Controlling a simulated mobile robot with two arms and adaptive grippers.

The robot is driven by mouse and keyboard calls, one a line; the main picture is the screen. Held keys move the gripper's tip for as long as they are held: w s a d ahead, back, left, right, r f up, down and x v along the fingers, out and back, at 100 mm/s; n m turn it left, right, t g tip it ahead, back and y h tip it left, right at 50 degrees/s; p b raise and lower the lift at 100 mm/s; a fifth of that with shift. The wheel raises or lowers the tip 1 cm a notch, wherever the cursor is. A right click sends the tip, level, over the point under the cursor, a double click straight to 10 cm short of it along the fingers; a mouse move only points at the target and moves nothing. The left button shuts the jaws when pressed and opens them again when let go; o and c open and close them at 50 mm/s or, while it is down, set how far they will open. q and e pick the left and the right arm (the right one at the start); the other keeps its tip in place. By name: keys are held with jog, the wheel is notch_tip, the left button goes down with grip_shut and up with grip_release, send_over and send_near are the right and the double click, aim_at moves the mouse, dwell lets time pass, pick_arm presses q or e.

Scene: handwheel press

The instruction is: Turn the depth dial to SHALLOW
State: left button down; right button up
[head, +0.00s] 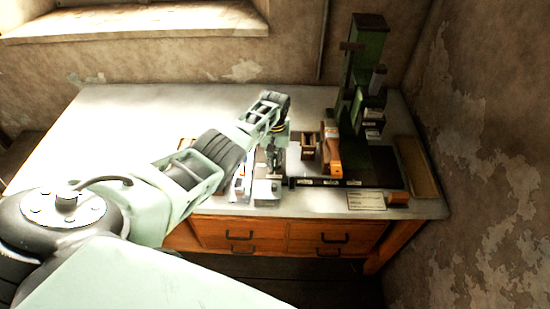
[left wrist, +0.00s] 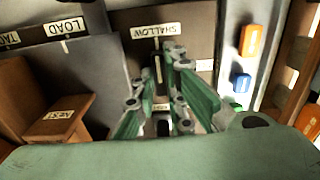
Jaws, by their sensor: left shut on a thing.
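The depth dial (left wrist: 158,70) shows in the left wrist view as a narrow dark grip on a dark grey panel. A second label (left wrist: 161,106) on the other side of the dial is partly hidden. My left gripper (left wrist: 158,62) has its green fingers on both sides of the dial and is shut on it. In the head view the left gripper (head: 274,152) points down over the table, and the dial is hidden there. The right gripper is not in view.
The green press (head: 370,55) stands at the table's right rear. An orange part (head: 331,152) and a small wooden box (head: 308,146) are just right of the gripper. A wooden block labelled NEST (left wrist: 65,115) is left of the fingers. The table's left side (head: 120,130) is clear.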

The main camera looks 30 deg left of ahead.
aim_at(275, 160)
pick_arm(q)
jog(key=shift+w+r, duration=0.2)
jog(key=c, duration=1.9)
grip_release()
jog(key=shift+s, duration=0.1)
jog(key=shift+o, duration=0.5)
jog(key=shift+f, duration=0.1)
notch_tip(275, 160, up, 12)
